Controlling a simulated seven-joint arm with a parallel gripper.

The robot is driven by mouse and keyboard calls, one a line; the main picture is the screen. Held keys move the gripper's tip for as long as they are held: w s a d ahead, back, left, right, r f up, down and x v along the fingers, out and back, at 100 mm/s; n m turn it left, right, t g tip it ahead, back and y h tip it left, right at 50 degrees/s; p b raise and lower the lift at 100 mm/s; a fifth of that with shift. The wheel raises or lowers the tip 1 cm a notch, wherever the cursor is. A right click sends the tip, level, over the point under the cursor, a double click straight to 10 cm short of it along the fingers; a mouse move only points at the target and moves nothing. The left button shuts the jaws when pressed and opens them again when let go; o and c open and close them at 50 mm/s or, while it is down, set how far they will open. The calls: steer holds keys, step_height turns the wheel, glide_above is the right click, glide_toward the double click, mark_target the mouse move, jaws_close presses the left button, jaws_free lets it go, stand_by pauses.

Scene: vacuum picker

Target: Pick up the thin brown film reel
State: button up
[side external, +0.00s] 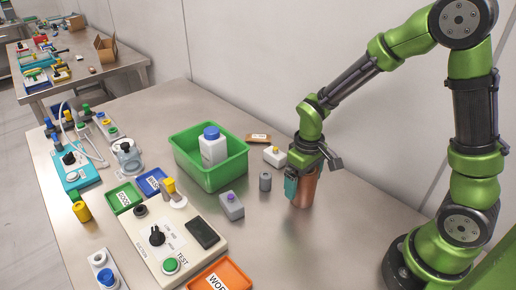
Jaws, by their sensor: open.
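An upright copper-brown cylinder (305,190) stands on the metal table at the right of the work area. It is the only thing I see that could be the brown film reel. My gripper (303,172) points down over it and is open. A teal part (291,187) shows at the left side of the cylinder, in front of it. The gripper hides the cylinder's top, and I cannot tell whether the fingers touch it.
A green bin (222,178) holds a white bottle with a blue cap (213,147). A control box (170,240) sits nearer the front. The wall runs behind.

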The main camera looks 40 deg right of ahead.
steer(key=c, duration=1.2)
steer(key=shift+r, duration=0.15)
